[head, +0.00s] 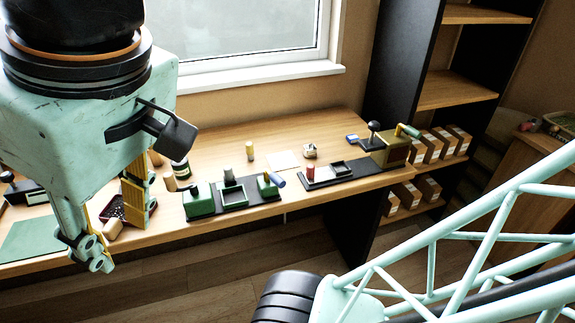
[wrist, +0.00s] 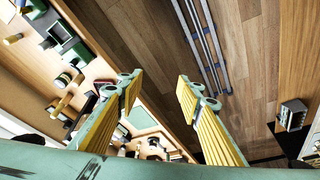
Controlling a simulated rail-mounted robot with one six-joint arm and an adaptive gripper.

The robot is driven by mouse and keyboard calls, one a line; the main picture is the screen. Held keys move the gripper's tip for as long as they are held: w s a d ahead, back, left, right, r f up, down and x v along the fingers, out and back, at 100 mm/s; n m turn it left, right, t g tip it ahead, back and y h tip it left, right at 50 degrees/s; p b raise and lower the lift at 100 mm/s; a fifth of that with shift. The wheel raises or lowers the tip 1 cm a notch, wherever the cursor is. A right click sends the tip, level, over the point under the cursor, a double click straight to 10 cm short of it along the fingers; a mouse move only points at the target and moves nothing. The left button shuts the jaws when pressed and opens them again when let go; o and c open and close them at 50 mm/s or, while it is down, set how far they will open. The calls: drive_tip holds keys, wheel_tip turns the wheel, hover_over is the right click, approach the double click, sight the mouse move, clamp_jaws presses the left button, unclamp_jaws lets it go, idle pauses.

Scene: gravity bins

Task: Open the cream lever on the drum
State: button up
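I cannot tell for sure whether this block is the drum. A dark green can with a pale band (head: 181,169) stands just behind the lever. My gripper (head: 106,240) hangs in front of the bench, left of the lever and apart from it. In the wrist view my gripper (wrist: 158,80) is open, its yellow-padded fingers wide apart with nothing between them.
An olive box with a green handle (head: 408,130) stands farther right. A dark red tray (head: 113,209) lies behind my fingers. A shelf rack (head: 455,90) holds small boxes.

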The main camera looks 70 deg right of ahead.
drive_tip(key=shift+s+f, duration=0.1)
drive_tip(key=shift+c, duration=0.7)
drive_tip(key=shift+d, duration=0.1)
drive_tip(key=c, duration=0.5)
drive_tip(key=shift+w+r+p, duration=0.3)
drive_tip(key=shift+w+r, duration=0.15)
drive_tip(key=shift+w, duration=0.05)
clamp_jaws()
drive_tip(key=w+d+r+m+g+p, duration=0.1)
drive_tip(key=w+d+r+m+p, duration=0.25)
drive_tip(key=w, duration=0.65)
drive_tip(key=w+d+r+m+g+p, duration=0.2)
drive_tip(key=w+r+p, duration=0.25)
drive_tip(key=w, duration=0.55)
drive_tip(key=w+d+f+m+p, duration=0.1)
drive_tip(key=w+d+p, duration=0.1)
drive_tip(key=w, duration=0.4)
drive_tip(key=w+d+f+m+g+y+p, duration=0.1)
drive_tip(key=w+d+f+m+p, duration=0.1)
drive_tip(key=w+d, duration=0.3)
drive_tip(key=w+d+f+m+g+p, duration=0.1)
drive_tip(key=w+d+m+p, duration=0.1)
drive_tip(key=w, duration=0.7)
drive_tip(key=shift+d+f+y+p, duration=0.4)
drive_tip(key=shift+d+p, duration=0.3)
drive_tip(key=shift+d, duration=0.4)
